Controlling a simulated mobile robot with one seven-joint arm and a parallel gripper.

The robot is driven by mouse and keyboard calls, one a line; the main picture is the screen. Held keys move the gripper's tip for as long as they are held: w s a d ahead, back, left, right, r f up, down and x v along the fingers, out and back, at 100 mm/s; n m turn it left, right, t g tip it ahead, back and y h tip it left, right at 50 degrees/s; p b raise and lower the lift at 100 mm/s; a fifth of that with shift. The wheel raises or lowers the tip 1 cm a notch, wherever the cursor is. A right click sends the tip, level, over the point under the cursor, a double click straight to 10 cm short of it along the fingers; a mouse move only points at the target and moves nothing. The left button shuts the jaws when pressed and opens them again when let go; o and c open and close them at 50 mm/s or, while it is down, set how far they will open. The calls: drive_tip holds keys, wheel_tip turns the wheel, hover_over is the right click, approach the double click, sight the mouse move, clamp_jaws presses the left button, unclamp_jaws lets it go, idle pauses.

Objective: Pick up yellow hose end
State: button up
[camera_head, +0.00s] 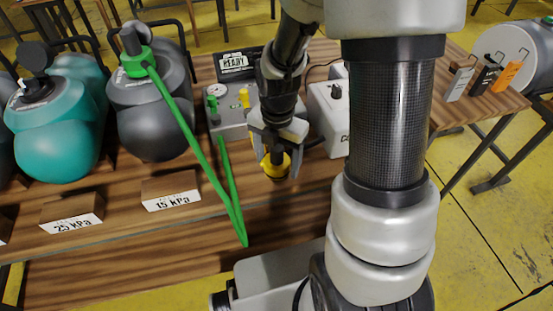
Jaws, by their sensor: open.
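A yellow hose end (272,169) with a dark stem rising from its middle is at the wooden table, in front of the grey control box (231,123). My gripper (278,162) points down over it, with one finger to its left and one to its right. The fingers are apart. I cannot tell whether they touch the hose end. The gripper and wrist hide part of it, and its hose is not clearly seen.
A green hose (190,115) loops from the green cap of a dark grey tank (150,100) past the table's front and back toward the control box. A teal tank (55,130) stands left. A white box (329,118) is close right of my gripper. Pressure label blocks (170,196) stand front left.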

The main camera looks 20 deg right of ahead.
drive_tip(key=c, duration=1)
